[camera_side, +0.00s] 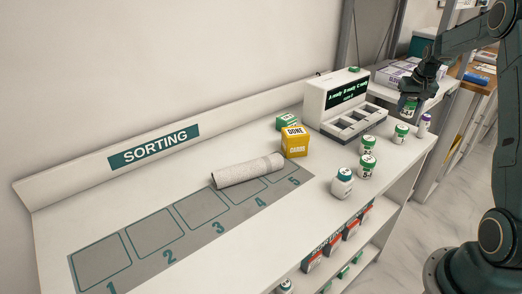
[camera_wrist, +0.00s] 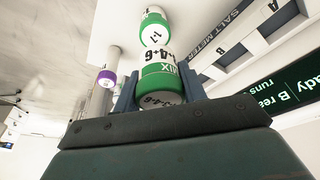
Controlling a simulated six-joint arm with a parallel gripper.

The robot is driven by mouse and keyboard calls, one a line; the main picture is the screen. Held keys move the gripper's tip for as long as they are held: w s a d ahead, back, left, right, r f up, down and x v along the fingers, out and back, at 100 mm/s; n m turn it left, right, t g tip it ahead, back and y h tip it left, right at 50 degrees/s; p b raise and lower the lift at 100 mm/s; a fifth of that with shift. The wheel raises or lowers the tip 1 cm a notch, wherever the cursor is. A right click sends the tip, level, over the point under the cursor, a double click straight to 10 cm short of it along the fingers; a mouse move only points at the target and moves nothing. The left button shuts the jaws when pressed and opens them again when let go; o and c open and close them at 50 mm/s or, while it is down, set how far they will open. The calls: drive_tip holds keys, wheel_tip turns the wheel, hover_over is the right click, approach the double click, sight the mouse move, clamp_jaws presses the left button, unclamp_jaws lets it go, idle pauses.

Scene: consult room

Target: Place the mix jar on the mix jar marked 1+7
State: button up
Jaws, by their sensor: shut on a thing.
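My gripper (camera_side: 409,98) is shut on a white mix jar with a green band (camera_side: 408,109), held above the right end of the white bench. In the wrist view the held jar (camera_wrist: 160,82) sits between my fingers (camera_wrist: 158,92); its print is upside down and seems to read 4+6. Beyond it in that view is another green and white jar (camera_wrist: 155,28), whose upside-down print seems to read 1+7. The green and white jar (camera_side: 401,133) standing below my gripper in the side view may be that one; its print is too small to read.
A purple-banded bottle (camera_side: 424,123) stands at the right end. The salt meter (camera_side: 335,99), a yellow box (camera_side: 294,142) and a roll (camera_side: 247,170) are further left.

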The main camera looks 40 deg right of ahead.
sight(405, 116)
drive_tip(key=shift+f, duration=2.15)
drive_tip(key=shift+f, duration=0.15)
drive_tip(key=o, duration=1)
drive_tip(key=shift+c, duration=0.2)
drive_tip(key=v, duration=1.1)
drive_tip(key=shift+r, duration=0.25)
drive_tip(key=shift+s+a+r, duration=0.1)
drive_tip(key=shift+a+r, duration=0.05)
drive_tip(key=shift+r, duration=0.3)
